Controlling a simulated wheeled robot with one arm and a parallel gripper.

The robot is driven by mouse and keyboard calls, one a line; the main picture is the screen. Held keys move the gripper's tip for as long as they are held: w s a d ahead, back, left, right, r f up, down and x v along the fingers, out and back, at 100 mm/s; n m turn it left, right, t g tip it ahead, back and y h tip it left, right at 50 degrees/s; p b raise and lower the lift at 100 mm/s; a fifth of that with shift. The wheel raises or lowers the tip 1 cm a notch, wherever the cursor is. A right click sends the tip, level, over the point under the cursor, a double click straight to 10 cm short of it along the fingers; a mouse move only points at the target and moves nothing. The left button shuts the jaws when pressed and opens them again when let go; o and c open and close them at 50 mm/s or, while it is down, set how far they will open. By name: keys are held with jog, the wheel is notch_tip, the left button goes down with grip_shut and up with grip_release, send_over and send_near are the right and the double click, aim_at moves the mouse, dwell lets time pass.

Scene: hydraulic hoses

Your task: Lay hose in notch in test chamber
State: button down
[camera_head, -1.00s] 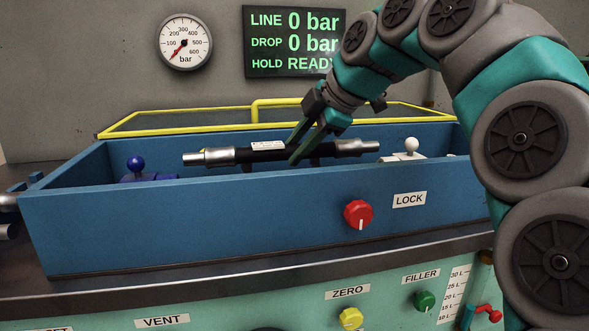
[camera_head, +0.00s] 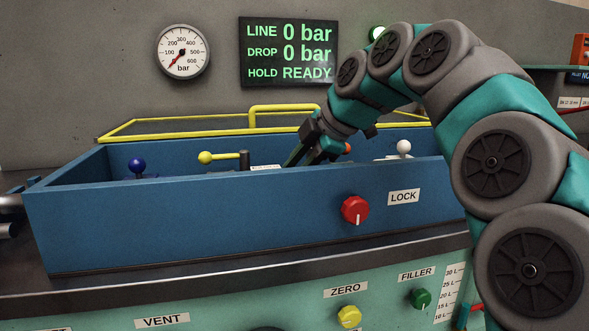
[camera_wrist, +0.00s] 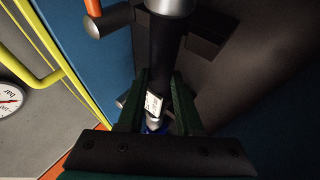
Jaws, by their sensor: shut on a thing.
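The black hose (camera_wrist: 165,50) with a white label (camera_wrist: 153,104) is between the two dark green fingers of my gripper (camera_wrist: 160,84) in the wrist view. Its silver fitting shows at the top edge. In the head view my gripper (camera_head: 306,156) reaches down into the blue test chamber (camera_head: 200,215). The front wall hides the hose there except for a sliver of its label (camera_head: 265,168). Dark blocks (camera_wrist: 190,38) lie beside and under the hose near its far end. Whether the hose rests in a notch cannot be told.
In the chamber stand a blue knob (camera_head: 137,164) at left, a yellow-ball lever (camera_head: 205,157) and a white knob (camera_head: 404,147) at right. A red LOCK dial (camera_head: 355,209) is on the front wall.

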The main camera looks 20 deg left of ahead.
jog(key=c, duration=0.6)
grip_release()
jog(key=shift+r, duration=0.1)
jog(key=shift+r, duration=0.2)
jog(key=p+v, duration=0.2)
jog(key=v, duration=1)
jog(key=shift+r, duration=0.4)
